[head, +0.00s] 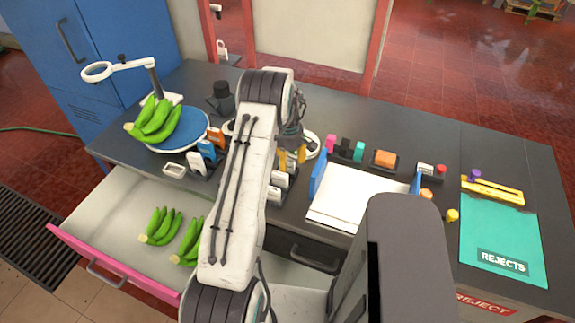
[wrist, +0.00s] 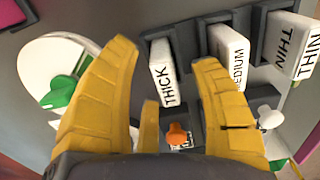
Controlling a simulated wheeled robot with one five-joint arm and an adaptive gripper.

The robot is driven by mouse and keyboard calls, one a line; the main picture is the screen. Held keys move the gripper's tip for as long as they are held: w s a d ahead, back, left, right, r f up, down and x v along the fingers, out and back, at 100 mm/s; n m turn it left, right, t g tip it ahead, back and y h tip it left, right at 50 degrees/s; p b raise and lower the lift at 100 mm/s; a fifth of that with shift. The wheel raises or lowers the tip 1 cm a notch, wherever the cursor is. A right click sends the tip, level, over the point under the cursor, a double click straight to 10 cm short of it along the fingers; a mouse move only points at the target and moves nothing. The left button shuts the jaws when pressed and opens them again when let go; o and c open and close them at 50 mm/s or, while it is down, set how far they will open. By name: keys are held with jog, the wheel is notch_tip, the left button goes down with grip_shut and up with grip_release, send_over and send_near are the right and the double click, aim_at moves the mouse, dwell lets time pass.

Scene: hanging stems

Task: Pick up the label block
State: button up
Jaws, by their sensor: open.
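White label blocks stand in dark holders in the wrist view: one marked THICK (wrist: 163,74), one that reads MEDIUM in part (wrist: 229,50), and one marked THIN (wrist: 291,42). My gripper (wrist: 165,56) is open, with its yellow fingers on either side of the THICK block. The block stands upright in its slot and shows a gap to the left finger; whether the right finger touches it I cannot tell. In the head view my gripper (head: 291,158) is partly hidden behind my arm, above white blocks (head: 279,181).
Orange, blue and white-faced blocks (head: 206,149) stand in a rack left of my arm. Bananas lie on a blue round plate (head: 170,143) and in the open drawer (head: 115,215). A white tray (head: 355,197) and a teal REJECTS mat (head: 500,235) are to the right.

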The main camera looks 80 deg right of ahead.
grip_shut()
dwell(0.5)
jog(key=shift+r, duration=0.15)
